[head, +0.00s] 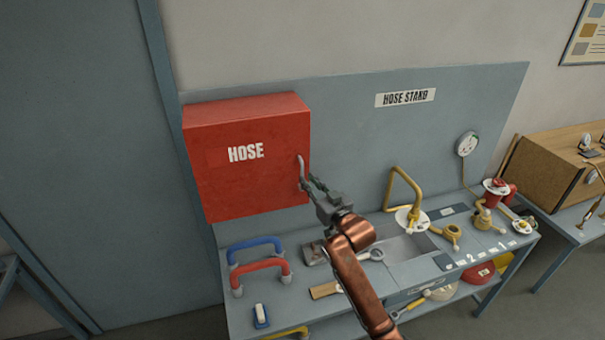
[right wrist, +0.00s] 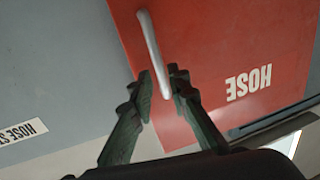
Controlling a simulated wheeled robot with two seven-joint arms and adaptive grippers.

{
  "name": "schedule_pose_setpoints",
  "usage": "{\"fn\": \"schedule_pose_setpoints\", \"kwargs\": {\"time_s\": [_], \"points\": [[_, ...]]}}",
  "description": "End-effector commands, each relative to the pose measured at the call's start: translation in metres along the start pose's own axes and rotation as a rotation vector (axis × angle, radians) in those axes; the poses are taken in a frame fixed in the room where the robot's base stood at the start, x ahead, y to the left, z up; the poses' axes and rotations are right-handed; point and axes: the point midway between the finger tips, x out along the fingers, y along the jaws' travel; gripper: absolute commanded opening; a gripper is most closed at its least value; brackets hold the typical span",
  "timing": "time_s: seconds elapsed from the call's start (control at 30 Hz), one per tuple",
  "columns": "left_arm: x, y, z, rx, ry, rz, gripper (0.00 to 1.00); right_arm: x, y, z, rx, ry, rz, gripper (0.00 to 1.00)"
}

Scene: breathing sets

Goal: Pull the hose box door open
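The red hose box (head: 228,182) is mounted on the grey back panel, and its door, lettered HOSE, looks shut. A pale vertical handle (head: 301,172) is at the door's right edge. My right gripper (head: 307,182) is at the lower part of this handle. In the right wrist view the handle (right wrist: 150,42) comes down between the two dark fingers (right wrist: 161,78), which are apart with a gap beside the bar. The fingers do not look closed on it; whether one touches it I cannot tell. My left gripper is not in view.
Below the box, a grey bench (head: 240,315) holds a blue handle (head: 255,247), a red handle (head: 262,268), and several tools and fittings. A yellow bent pipe (head: 404,183) stands right of my arm. A wooden box (head: 545,175) is farther right. The space before the door's left part is clear.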

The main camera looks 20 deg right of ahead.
Motion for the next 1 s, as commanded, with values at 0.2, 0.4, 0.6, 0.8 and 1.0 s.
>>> {"fn": "schedule_pose_setpoints", "kwargs": {"time_s": [0.2,0.4,0.6,0.8,1.0], "points": [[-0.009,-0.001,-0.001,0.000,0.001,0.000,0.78,0.033,0.000,-0.002,0.000,-0.001,0.000,0.16],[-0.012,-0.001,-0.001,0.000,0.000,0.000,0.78,0.045,0.000,0.000,0.000,-0.001,0.000,0.16],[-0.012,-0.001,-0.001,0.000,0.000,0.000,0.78,0.047,0.000,0.001,-0.001,-0.001,0.000,0.16],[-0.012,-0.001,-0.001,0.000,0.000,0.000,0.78,0.046,0.000,0.001,-0.001,-0.002,0.000,0.07],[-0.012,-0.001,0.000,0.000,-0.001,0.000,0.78,0.046,0.000,0.001,-0.001,-0.002,0.001,0.00]]}}
